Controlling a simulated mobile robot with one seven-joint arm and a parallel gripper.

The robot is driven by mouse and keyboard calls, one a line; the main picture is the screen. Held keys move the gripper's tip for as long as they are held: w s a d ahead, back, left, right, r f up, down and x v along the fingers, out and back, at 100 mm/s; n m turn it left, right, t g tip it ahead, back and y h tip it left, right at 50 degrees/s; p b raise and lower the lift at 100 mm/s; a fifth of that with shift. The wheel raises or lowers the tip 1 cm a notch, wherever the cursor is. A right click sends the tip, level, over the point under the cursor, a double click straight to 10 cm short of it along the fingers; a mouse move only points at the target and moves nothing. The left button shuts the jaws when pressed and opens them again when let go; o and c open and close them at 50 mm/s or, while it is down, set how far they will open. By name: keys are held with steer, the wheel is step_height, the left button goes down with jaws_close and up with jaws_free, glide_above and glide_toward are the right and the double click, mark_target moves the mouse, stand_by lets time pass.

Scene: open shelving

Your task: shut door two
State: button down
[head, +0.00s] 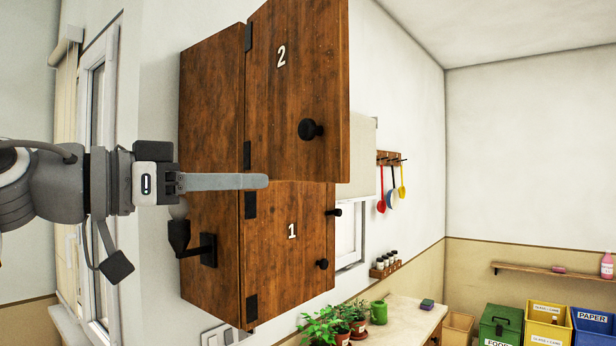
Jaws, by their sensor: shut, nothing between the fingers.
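Door two (295,95) is a brown wooden door marked with a white 2. It hinges on its left side, and its right edge stands out from the cabinet (212,110), so it is open; the angle is hard to judge. Its round black knob (310,129) is at the lower right. Door one (275,250), below, is marked 1 and looks closed. My gripper (266,181) comes in from the left with its fingers shut and empty. It points right, in front of door two's lower edge. I cannot tell whether it touches the door.
A black fixture (208,249) sticks out from the cabinet's left side, under my gripper. A window (98,110) is at the left. Potted plants (340,318) stand on the counter (402,318) below. Utensils (390,195) hang on the wall behind. Bins (545,322) are at the far right.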

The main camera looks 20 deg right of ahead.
mark_target(326, 180)
steer(key=p+x, duration=0.1)
steer(key=x, duration=0.7)
steer(key=shift+d+r, duration=0.1)
steer(key=shift+w+d+p, duration=0.3)
steer(key=shift+d+p, duration=0.05)
steer(key=shift+d, duration=0.25)
steer(key=shift+d, duration=0.1)
